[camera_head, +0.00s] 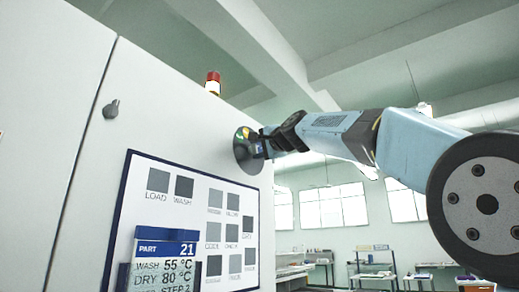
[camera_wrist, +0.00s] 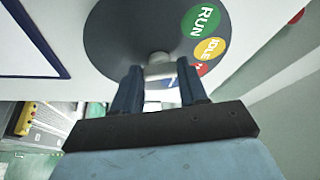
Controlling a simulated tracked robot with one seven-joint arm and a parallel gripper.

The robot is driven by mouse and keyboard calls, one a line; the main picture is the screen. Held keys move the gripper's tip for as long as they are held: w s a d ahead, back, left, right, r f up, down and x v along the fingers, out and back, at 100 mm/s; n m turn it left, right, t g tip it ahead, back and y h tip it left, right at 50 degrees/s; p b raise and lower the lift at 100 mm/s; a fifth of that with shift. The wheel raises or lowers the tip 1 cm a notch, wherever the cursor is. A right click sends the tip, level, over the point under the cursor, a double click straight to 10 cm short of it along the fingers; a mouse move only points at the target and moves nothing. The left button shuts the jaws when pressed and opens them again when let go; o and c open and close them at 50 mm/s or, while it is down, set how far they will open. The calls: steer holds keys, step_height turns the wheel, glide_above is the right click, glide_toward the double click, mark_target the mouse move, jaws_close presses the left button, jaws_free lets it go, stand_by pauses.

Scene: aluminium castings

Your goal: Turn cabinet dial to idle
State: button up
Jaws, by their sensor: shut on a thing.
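The cabinet dial is a dark round plate (camera_head: 241,152) on the white cabinet face, right of the sign panel. In the wrist view the plate (camera_wrist: 120,40) carries a green RUN mark (camera_wrist: 206,20), a yellow IDLE mark (camera_wrist: 208,49) and a partly hidden red mark (camera_wrist: 201,69). A light grey knob (camera_wrist: 158,69) stands out from the plate's middle. My gripper (camera_wrist: 160,88) is shut on the knob, one dark finger on each side. In the head view my gripper (camera_head: 262,145) reaches the dial from the right. The knob's pointing direction cannot be told.
The white cabinet (camera_head: 50,90) has a small grey handle (camera_head: 112,109) at left. A blue-framed sign panel (camera_head: 195,190) and a Part 21 card (camera_head: 165,250) sit below the dial. A red-topped beacon (camera_head: 213,82) stands on top. Benches (camera_head: 372,265) stand far behind at right.

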steer(key=shift+w+f, duration=0.1)
steer(key=o, duration=1.1)
steer(key=shift+c, duration=0.2)
steer(key=v, duration=1.3)
steer(key=shift+s+d, duration=0.2)
steer(key=shift+s, duration=0.1)
steer(key=shift+f, duration=0.1)
